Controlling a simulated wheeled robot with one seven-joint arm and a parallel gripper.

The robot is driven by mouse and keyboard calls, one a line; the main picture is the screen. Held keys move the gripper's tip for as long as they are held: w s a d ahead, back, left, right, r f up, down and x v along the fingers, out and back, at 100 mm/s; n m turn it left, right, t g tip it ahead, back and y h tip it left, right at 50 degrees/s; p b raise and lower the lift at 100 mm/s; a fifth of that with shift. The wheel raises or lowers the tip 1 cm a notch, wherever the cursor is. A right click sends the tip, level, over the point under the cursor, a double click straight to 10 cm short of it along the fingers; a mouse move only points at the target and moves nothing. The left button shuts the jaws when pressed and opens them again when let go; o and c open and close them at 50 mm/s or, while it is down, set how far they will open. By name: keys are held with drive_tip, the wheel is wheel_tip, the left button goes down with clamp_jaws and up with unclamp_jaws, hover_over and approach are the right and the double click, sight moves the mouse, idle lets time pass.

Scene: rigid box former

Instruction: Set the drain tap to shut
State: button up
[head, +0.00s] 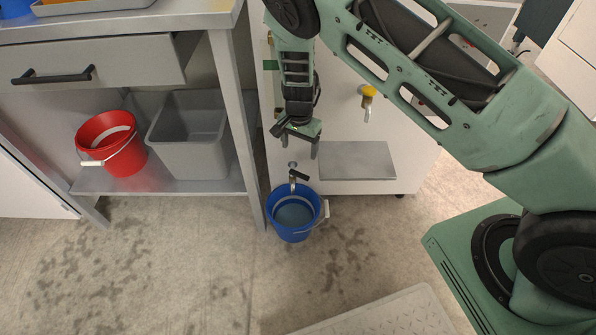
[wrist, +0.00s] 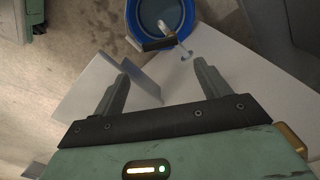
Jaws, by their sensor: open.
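The drain tap (head: 293,180) sticks out low from the white cabinet, with its metal spout over a blue bucket (head: 272,212) that holds water. Its black lever (head: 301,175) lies crosswise to the pipe; the lever also shows in the wrist view (wrist: 158,44). I cannot tell whether water is running from the spout. My gripper (head: 297,143) is open and empty, pointing down just above the tap. In the wrist view, my gripper (wrist: 164,66) has its fingers spread, with the tap beyond the fingertips and between their lines. Nothing touches the lever.
A yellow-handled valve (head: 368,95) sits higher on the white cabinet (head: 345,118). A grey ledge (head: 357,160) juts out right of the tap. A metal bench leg (head: 236,125) stands close on the left. A red bucket (head: 112,145) and grey bin (head: 188,140) sit on the bench shelf.

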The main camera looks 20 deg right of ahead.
sight(299, 174)
wheel_tip(299, 174, down, 11)
drive_tip(key=b, duration=0.2)
drive_tip(key=shift+f+b, duration=0.15)
drive_tip(key=shift+b, duration=0.2)
drive_tip(key=shift+c, duration=0.2)
drive_tip(key=c, duration=0.7)
